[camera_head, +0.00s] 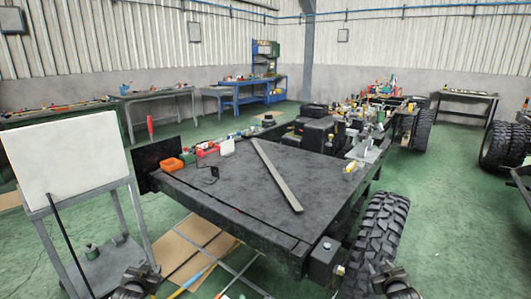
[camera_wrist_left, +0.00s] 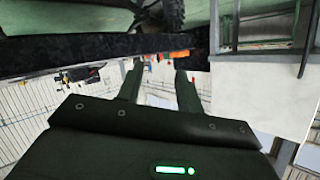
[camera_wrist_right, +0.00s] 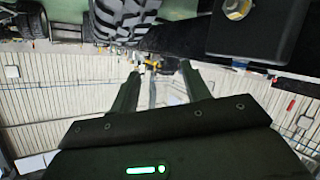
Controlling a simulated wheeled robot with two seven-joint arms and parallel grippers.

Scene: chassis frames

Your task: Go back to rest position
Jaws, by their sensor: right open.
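My left gripper (camera_head: 136,283) is at the bottom edge of the head view, left of the chassis frame. In the left wrist view (camera_wrist_left: 159,68) its two fingers stand apart with nothing between them. My right gripper (camera_head: 392,280) is at the bottom edge of the head view, beside the front wheel. In the right wrist view (camera_wrist_right: 163,70) its fingers are spread and empty. Both grippers are low and clear of the black table top (camera_head: 225,190). Most of each arm is out of the head view.
A grey bar (camera_head: 276,176) lies on the black top, with an orange item (camera_head: 171,165) at its left edge. A large tire (camera_head: 380,238) stands at the right. A white board (camera_head: 65,155) on a metal stand is at the left. Green floor is open at the right.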

